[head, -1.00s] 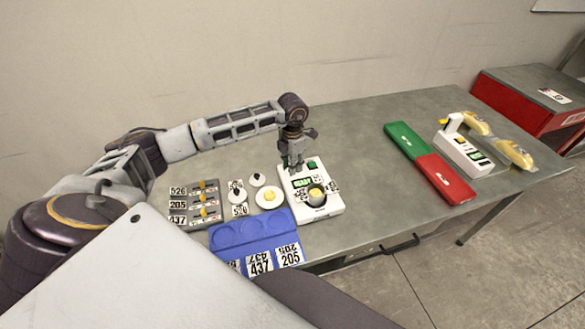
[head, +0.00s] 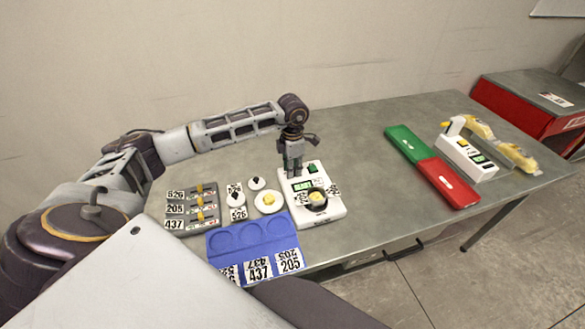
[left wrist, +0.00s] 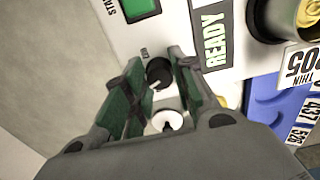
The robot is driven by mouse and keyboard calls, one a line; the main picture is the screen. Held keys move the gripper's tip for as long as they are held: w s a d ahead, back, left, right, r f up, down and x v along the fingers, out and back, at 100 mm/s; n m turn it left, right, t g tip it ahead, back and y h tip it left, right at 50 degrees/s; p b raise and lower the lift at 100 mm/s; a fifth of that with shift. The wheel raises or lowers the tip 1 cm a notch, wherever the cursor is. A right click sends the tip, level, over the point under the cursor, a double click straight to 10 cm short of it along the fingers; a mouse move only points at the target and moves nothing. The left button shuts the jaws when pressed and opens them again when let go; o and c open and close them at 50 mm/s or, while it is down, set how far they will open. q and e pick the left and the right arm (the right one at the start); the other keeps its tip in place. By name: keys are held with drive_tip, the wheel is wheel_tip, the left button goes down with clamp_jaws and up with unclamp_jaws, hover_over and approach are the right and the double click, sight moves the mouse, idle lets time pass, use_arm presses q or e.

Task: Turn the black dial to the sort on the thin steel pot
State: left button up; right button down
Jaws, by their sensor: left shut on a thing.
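The black dial (left wrist: 159,72) sits on the white machine (head: 327,212), with a pale pointer mark on its lower side in the left wrist view. My left gripper (head: 293,172) is down on the machine, and its green-padded fingers (left wrist: 160,82) are on either side of the dial, shut on it. In the head view the gripper hides the dial. A small steel pot (left wrist: 306,14) stands on the machine; its tag (left wrist: 300,66) reads 205 THIN. The pot also shows in the head view (head: 317,204). The display (left wrist: 210,35) reads READY. My right gripper is not in view.
A panel with yellow levers (head: 199,187) and tags 526, 205 and 437 stands left. A blue tray (head: 222,262) is in front.

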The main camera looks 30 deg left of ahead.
use_arm(q)
drive_tip(key=o, duration=0.7)
drive_tip(key=shift+c, duration=0.2)
drive_tip(key=o, duration=0.4)
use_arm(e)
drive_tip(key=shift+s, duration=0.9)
use_arm(q)
drive_tip(key=shift+w+r, duration=0.1)
drive_tip(key=shift+r, duration=0.6)
wheel_tip(320, 180, up, 11)
drive_tip(key=shift+f, duration=0.2)
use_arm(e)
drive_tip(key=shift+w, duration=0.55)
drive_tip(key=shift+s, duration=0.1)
